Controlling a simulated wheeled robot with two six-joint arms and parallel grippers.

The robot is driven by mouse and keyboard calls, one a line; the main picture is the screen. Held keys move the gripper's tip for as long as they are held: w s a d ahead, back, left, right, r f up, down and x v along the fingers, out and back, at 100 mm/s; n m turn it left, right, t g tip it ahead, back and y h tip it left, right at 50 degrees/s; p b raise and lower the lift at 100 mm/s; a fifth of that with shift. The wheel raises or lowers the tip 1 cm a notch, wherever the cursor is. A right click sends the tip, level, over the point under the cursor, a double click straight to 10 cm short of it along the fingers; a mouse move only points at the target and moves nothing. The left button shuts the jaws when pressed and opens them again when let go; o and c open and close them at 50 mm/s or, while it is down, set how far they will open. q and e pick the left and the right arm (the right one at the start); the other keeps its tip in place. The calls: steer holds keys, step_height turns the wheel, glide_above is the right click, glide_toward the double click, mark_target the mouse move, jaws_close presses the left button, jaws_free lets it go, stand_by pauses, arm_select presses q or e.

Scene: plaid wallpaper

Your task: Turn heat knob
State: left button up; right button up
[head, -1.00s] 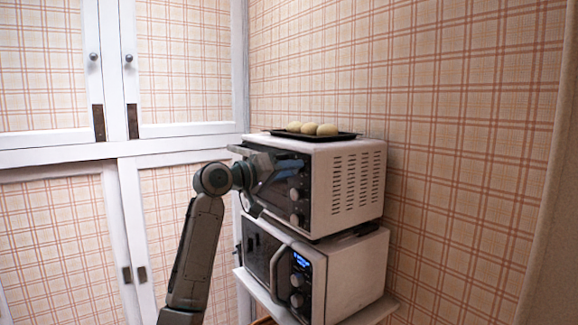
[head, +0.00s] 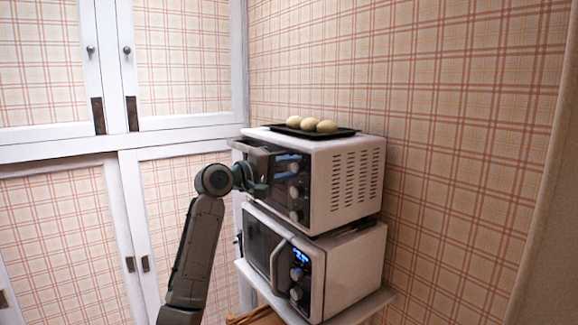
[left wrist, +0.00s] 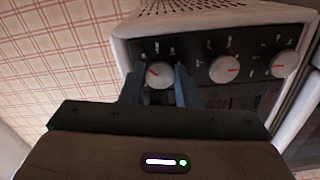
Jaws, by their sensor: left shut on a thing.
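A white toaster oven (head: 352,190) with a dark front stands on top of a second appliance. Its front has a column of knobs. The top knob (left wrist: 160,77) is at the left of the knob row in the left wrist view, with a red mark toward its upper left. The middle knob (left wrist: 224,69) and the bottom knob (left wrist: 285,64) have red marks pointing right. My left gripper (left wrist: 158,83) has one finger on each side of the top knob and is shut on it. In the head view, my left gripper partly hides the oven front. My right gripper is out of view.
A black tray (head: 345,133) with several pale round items (head: 309,124) lies on the oven. A white microwave (head: 350,272) with a lit display stands below on a shelf (head: 372,303). White cupboard doors (head: 127,140) are at the left. Plaid wall is behind.

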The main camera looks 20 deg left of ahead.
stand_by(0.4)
arm_select(q)
steer(key=o, duration=0.7)
steer(key=shift+f, duration=0.1)
steer(key=shift+s+a, duration=0.2)
steer(key=shift+a, duration=0.05)
steer(key=b+v, duration=0.5)
steer(key=v, duration=0.5)
